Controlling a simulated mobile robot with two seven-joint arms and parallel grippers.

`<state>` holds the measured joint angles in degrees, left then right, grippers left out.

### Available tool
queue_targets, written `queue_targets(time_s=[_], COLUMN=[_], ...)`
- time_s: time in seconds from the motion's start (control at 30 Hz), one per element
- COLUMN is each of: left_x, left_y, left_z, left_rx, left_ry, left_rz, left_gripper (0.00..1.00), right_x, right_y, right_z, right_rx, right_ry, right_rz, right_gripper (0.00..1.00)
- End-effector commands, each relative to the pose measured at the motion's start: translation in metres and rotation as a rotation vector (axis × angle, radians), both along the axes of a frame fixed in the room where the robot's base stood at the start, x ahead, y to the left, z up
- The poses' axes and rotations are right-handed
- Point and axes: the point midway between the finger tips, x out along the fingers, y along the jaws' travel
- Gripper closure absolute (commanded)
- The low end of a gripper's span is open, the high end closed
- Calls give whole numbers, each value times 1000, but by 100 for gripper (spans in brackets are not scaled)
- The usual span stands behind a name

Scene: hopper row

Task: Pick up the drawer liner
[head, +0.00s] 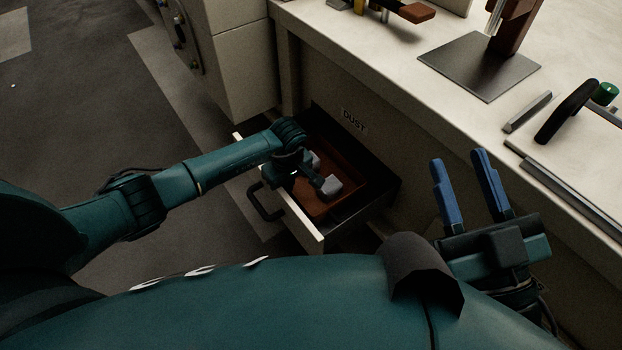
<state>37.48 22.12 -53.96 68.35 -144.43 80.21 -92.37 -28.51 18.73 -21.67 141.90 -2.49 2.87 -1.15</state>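The drawer liner (343,165) is a reddish-brown open tray lying inside the pulled-out drawer (318,240) under the counter. My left gripper (323,174) reaches in from the left over the drawer's front. Its two grey fingertips are apart, over the inside of the liner, with nothing visible between them. I cannot tell whether they touch the liner. The gripper and wrist hide the liner's left part. My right gripper (468,187), with blue fingers, is open and empty, to the right of the drawer and in front of the counter.
The drawer has a black handle (266,203), and a "DUST" label (354,121) is on the panel above it. The counter (400,75) carries a metal plate (480,65), a black curved handle (567,111) and a grey bar (528,111). Clear floor lies to the left.

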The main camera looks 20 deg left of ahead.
Motion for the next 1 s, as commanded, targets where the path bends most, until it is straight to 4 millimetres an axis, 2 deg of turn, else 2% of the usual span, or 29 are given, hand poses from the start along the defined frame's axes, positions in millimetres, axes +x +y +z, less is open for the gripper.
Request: queue_targets(time_s=[0.17,0.23,0.33,0.6,0.8,1.0], left_x=[1,2,2,2,1,1], left_y=[0,0,1,0,0,0], left_z=[8,18,38,87,101,101], left_rx=[-1,-1,0,0,-1,-1], left_ry=[-4,-7,-6,-5,-3,-3], left_rz=[0,-1,-1,0,0,0], left_gripper=[100,100,100,100,100,100], right_x=[0,-1,-7,-9,-9,-9], right_y=[0,0,3,0,-1,-2], right_z=[3,3,-15,-19,-21,-21], right_rx=[1,3,10,-32,-50,-52], right_ry=[4,30,145,180,176,174], right_rz=[1,1,-3,-32,-41,-42], right_gripper=[64,64,64,64,64,64])
